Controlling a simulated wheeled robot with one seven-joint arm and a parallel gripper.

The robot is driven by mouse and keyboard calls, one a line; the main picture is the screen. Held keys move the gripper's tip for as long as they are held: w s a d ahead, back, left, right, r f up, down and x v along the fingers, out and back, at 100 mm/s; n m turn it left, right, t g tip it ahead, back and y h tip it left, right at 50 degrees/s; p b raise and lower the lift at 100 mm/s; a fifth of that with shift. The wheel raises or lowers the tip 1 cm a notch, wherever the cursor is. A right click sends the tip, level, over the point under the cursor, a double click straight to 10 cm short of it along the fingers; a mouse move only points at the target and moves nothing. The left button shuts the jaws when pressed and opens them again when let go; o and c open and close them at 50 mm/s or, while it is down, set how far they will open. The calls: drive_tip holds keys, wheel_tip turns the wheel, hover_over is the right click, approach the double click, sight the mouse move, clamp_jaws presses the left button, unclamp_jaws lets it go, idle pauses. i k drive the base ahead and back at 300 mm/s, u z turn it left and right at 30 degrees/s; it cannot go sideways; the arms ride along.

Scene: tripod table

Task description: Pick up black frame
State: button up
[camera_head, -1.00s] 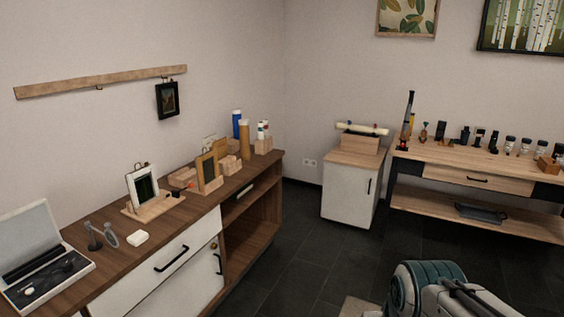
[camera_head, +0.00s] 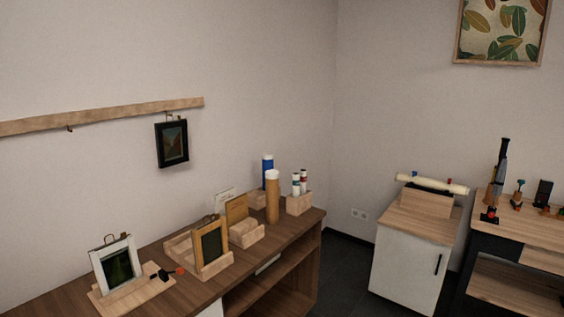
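The black frame (camera_head: 172,143) is a small dark-edged picture with a dim landscape in it. It hangs on the left wall from a hook on a wooden rail (camera_head: 100,117), above the wooden counter (camera_head: 285,249). My gripper does not show in the current view, and nothing is seen touching the frame.
On the counter below stand a white frame (camera_head: 117,264) on a wooden base, a wooden frame (camera_head: 211,243) in a holder, a tan cylinder (camera_head: 272,197) and a blue bottle (camera_head: 267,171). A white cabinet (camera_head: 411,262) stands right of a gap of dark floor (camera_head: 344,271).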

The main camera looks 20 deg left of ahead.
sight(172, 136)
drive_tip(key=u, duration=0.3)
drive_tip(key=i, duration=1.65)
drive_tip(key=u, duration=1.45)
drive_tip(key=i, duration=1.2)
drive_tip(key=u, duration=0.65)
